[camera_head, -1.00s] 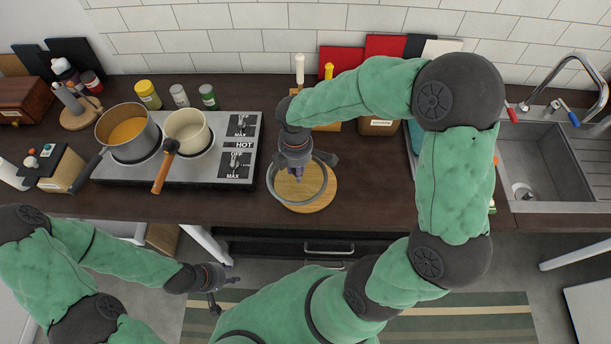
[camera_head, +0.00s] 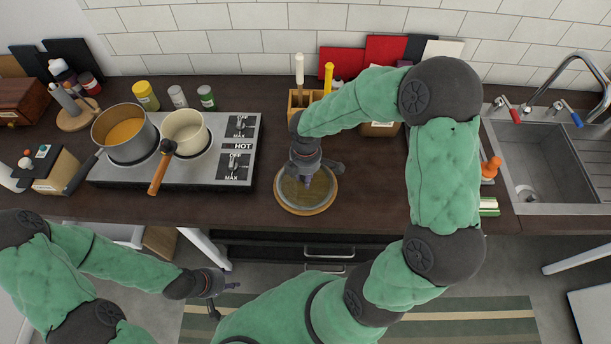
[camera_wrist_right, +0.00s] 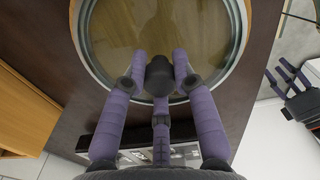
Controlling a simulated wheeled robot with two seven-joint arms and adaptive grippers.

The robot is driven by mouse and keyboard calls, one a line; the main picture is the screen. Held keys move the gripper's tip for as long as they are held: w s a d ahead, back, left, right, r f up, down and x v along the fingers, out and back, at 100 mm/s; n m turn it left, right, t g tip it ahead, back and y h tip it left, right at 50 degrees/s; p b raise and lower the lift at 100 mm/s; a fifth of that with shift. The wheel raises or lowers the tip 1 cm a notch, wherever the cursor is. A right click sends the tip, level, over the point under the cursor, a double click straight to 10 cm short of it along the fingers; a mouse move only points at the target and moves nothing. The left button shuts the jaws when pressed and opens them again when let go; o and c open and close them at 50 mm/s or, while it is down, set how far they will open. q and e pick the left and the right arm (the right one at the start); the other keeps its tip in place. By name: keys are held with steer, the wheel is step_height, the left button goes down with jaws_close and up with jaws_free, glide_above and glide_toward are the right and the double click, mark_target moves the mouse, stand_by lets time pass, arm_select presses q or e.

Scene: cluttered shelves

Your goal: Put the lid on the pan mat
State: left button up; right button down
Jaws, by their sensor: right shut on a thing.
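The glass lid (camera_head: 318,188) has a grey rim and lies over the round wooden pan mat (camera_head: 290,207) on the counter, close to centred. Whether the lid touches the mat or hovers just above it, I cannot tell. My right gripper (camera_head: 306,177) is above the lid, shut on its dark knob (camera_wrist_right: 160,75), as the right wrist view shows. The lid also fills the top of that view (camera_wrist_right: 205,78), with wood visible through the glass. My left gripper (camera_head: 226,296) hangs empty in front of the counter, its fingers apart.
A hot plate (camera_head: 215,170) to the left carries a pan of orange soup (camera_head: 125,131) and a cream pot (camera_head: 185,133). A utensil holder (camera_head: 300,98) stands behind the mat. The sink (camera_head: 545,165) is at the right.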

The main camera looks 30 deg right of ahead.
steer(key=shift+f, duration=0.2)
steer(key=c, duration=1)
jaws_free()
steer(key=shift+r, duration=0.1)
step_height(320, 180, up, 12)
steer(key=p, duration=0.3)
steer(key=shift+r, duration=0.1)
